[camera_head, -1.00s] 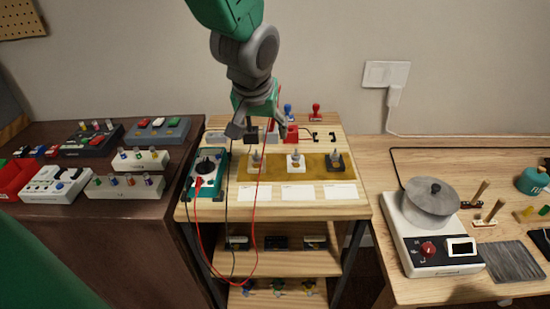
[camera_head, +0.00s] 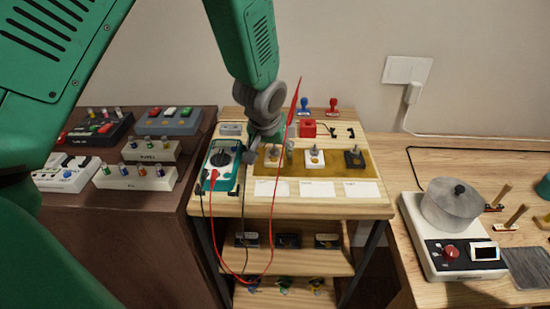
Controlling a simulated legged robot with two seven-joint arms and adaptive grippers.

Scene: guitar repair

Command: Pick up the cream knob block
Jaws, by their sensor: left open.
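The cream knob block (camera_head: 272,159) sits at the left end of a row of three on the olive-gold mat (camera_head: 333,172), on the wooden stand. A white knob block (camera_head: 315,160) is in the middle and a black knob block (camera_head: 354,159) at the right. My left gripper (camera_head: 270,152) is open and points down at the cream block, with one finger on each side of it in the picture. The gripper partly hides this block. I cannot tell whether the fingers touch it. My right gripper is not in view.
A teal multimeter (camera_head: 220,161) stands left of the mat, with red and black leads hanging past the stand's front. White cards (camera_head: 317,188) lie before the mat. A red box (camera_head: 308,128) and stamps (camera_head: 333,106) are behind. A scale with a pot (camera_head: 452,205) is right.

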